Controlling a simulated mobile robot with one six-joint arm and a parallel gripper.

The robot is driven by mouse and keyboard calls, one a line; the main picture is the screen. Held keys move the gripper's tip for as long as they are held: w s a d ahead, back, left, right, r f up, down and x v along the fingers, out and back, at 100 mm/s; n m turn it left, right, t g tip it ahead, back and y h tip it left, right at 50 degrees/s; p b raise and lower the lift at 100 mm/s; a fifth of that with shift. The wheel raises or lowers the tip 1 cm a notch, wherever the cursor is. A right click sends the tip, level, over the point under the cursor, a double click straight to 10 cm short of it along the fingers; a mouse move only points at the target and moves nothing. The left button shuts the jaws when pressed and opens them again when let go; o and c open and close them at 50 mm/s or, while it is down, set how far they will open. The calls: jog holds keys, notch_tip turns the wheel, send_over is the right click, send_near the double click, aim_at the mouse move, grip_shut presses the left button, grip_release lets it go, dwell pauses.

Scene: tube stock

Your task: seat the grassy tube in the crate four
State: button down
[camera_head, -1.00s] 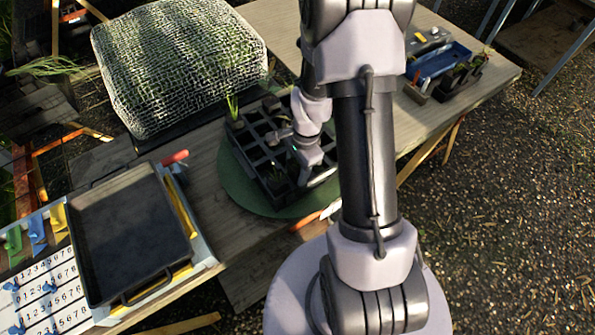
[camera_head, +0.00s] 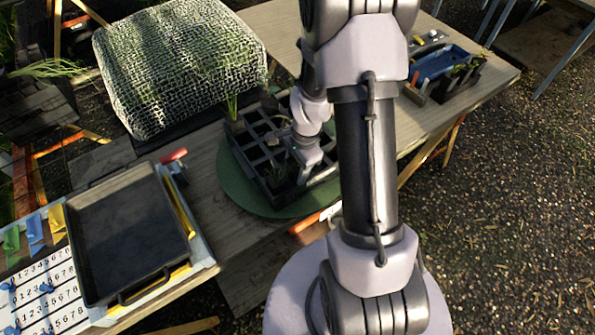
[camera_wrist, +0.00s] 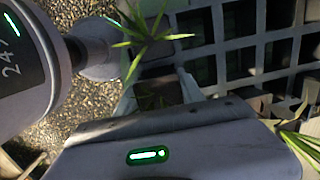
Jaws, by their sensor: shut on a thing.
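The dark crate (camera_head: 256,165), a grid of square cells, stands on a round green mat on the wooden table. It also shows at the upper right of the wrist view (camera_wrist: 223,48). My gripper (camera_head: 304,172) is over the crate's right front part. In the wrist view its fingers (camera_wrist: 158,88) are shut on a dark tube (camera_wrist: 155,93), mostly in shadow, with some green in it. A spiky-leaved plant (camera_wrist: 146,38) shows just beyond the fingers. I cannot tell whether the held tube is inside a cell. The crate's label is not readable.
A mesh-covered mound (camera_head: 180,65) is behind. A black tray (camera_head: 130,235) lies left, a blue bin (camera_head: 440,62) at the back right.

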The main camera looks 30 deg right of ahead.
jog(key=c, duration=0.7)
grip_release()
jog(key=f, duration=0.1)
jog(key=s+f, duration=0.1)
jog(key=f, duration=0.1)
jog(key=shift+s+a+g, duration=0.3)
jog(key=shift+o, duration=0.2)
jog(key=shift+r, duration=0.25)
notch_tip(320, 180, up, 20)
jog(key=d+p, duration=0.2)
jog(key=p, duration=0.5)
jog(key=shift+w+d+t, duration=0.4)
jog(key=shift+w, duration=0.05)
jog(key=shift+f, duration=0.1)
